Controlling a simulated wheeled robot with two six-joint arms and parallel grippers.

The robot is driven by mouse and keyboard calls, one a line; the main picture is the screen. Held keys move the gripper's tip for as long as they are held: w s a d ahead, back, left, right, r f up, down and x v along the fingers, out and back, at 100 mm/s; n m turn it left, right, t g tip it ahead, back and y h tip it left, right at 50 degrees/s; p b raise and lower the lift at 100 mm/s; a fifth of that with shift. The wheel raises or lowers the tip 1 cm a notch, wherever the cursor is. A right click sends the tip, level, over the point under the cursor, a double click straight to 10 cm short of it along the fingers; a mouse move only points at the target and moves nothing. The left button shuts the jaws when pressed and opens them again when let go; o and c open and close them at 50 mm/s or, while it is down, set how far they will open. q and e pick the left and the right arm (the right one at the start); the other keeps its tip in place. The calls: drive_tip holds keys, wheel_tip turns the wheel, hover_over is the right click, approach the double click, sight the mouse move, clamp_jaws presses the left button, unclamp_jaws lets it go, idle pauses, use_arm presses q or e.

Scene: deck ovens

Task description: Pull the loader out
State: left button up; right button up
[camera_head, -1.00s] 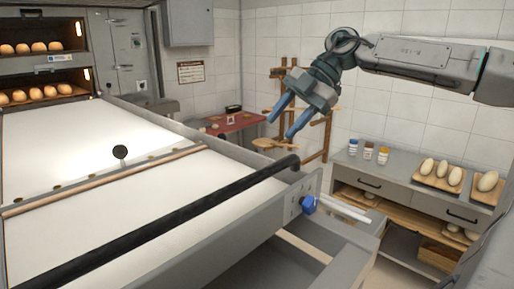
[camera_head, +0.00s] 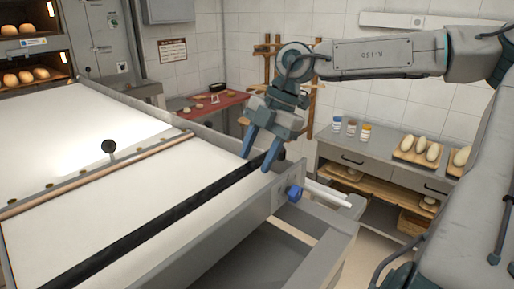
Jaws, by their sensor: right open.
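The loader (camera_head: 150,215) is a long bed with a white belt surface and grey side rails, stretching from the deck oven at the far left toward me. A black bar (camera_head: 165,222) crosses its near part. A blue knob (camera_head: 294,193) and a white rod (camera_head: 328,194) sit at its right near corner. My right gripper (camera_head: 258,160) is open, pointing down, with its two blue fingers at the right end of the black bar. The fingers appear to be on either side of the bar; I cannot tell whether they touch it. My left gripper is not in view.
The deck oven (camera_head: 62,42) with bread rolls stands at the far left. A counter (camera_head: 375,165) with jars and dough loaves stands at the right by the tiled wall. A red-topped table (camera_head: 212,103) and wooden rack are behind.

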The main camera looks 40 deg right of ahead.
drive_tip(key=shift+f, duration=0.35)
drive_tip(key=shift+a, duration=0.1)
clamp_jaws()
